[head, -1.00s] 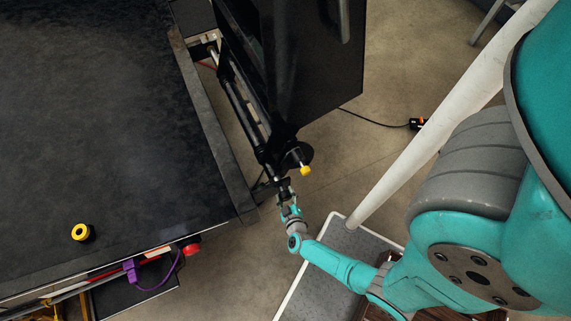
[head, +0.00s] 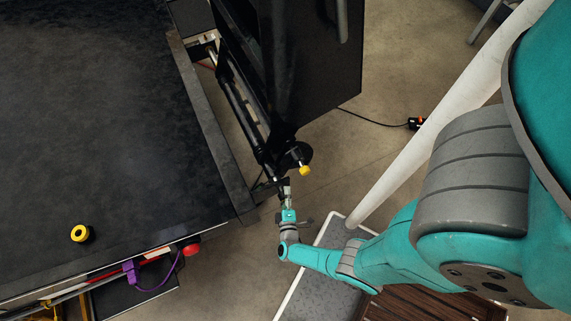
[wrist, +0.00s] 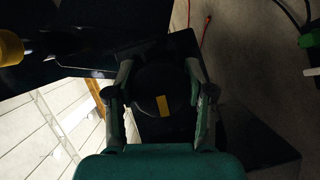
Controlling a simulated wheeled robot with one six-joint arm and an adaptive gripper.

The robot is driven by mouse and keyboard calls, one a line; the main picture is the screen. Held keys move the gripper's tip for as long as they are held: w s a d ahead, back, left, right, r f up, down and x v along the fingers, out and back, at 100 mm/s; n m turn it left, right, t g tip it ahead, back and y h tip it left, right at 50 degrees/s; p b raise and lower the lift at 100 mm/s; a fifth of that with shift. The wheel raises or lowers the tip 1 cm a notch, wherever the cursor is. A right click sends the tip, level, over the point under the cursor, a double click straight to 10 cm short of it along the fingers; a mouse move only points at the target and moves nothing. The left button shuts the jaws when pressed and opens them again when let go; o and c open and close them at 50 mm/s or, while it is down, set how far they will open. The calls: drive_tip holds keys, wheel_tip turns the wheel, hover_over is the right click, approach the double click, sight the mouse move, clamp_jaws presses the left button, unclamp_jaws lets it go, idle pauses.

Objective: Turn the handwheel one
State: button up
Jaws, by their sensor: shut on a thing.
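My gripper (head: 285,187) is at the lower end of the black shaft assembly beside the dark table in the head view. In the wrist view its two fingers (wrist: 161,75) are on either side of a dark round part with a yellow mark, which I take to be the handwheel (wrist: 148,101). The gripper is shut on it. The contact is dark and partly hidden by the fingers. A yellow knob (head: 305,171) on a black round part sits just right of the gripper in the head view. A yellow end also shows at the left of the wrist view (wrist: 10,48).
The dark table (head: 100,130) fills the left, with a yellow ring piece (head: 80,233) on it and a red button (head: 193,250) at its front edge. A black cabinet (head: 320,85) stands behind the shaft. A white pole (head: 430,130) slants past my arm. Floor is open beyond it.

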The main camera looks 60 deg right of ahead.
drive_tip(key=shift+w+n, duration=0.1)
drive_tip(key=shift+n, duration=0.3)
drive_tip(key=o, duration=1.2)
drive_tip(key=shift+c, duration=0.2)
drive_tip(key=shift+a, duration=0.15)
drive_tip(key=f+v, duration=0.1)
drive_tip(key=v, duration=1)
drive_tip(key=shift+s+a+r, duration=0.3)
drive_tip(key=shift+a+r, duration=0.05)
drive_tip(key=shift+r, duration=0.05)
